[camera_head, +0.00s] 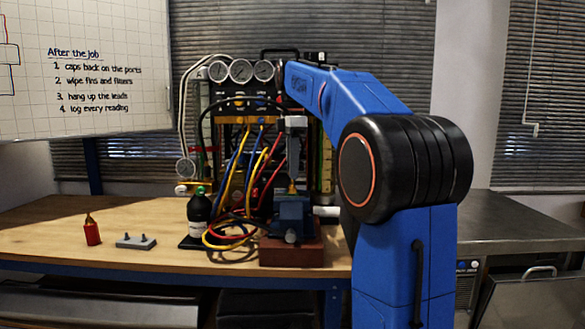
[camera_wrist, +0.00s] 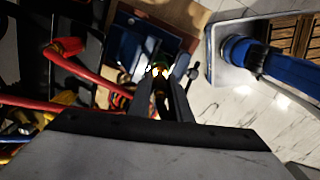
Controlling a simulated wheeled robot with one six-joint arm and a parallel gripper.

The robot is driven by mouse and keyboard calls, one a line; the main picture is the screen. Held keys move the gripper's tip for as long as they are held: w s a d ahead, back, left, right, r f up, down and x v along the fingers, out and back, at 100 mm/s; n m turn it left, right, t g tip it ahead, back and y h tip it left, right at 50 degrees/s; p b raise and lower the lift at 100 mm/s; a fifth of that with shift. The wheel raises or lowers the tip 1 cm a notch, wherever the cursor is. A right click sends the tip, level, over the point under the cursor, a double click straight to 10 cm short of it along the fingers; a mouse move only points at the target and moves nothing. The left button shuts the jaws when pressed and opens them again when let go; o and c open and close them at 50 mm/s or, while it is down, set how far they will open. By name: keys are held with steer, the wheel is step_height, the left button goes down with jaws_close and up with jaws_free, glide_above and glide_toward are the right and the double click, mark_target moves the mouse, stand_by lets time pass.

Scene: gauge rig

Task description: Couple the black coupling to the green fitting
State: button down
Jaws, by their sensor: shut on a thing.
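My gripper (camera_head: 292,180) points down above the blue vise (camera_head: 290,212) on the bench. In the wrist view its fingers (camera_wrist: 161,80) are closed on a small dark piece, which looks like the black coupling (camera_wrist: 160,90); it is mostly hidden between them. A small green spot, apparently the green fitting (camera_wrist: 161,60), shows just beyond the fingertips, close to the vise (camera_wrist: 130,47). A yellowish bit shows at the fingertips in the head view. Whether the coupling touches the fitting cannot be told.
Several gauges (camera_head: 241,70) and looping coloured hoses (camera_head: 236,175) stand behind and left of my gripper. A black bottle with a green top (camera_head: 199,210), a grey block with pegs (camera_head: 136,241) and a red bottle (camera_head: 92,232) stand left. The bench's front left (camera_head: 45,240) is clear.

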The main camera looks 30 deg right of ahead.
steer(key=shift+f, duration=1.4)
steer(key=c, duration=1.5)
jaws_free()
steer(key=shift+c, duration=0.2)
step_height(320, 180, up, 12)
steer(key=shift+f, duration=0.1)
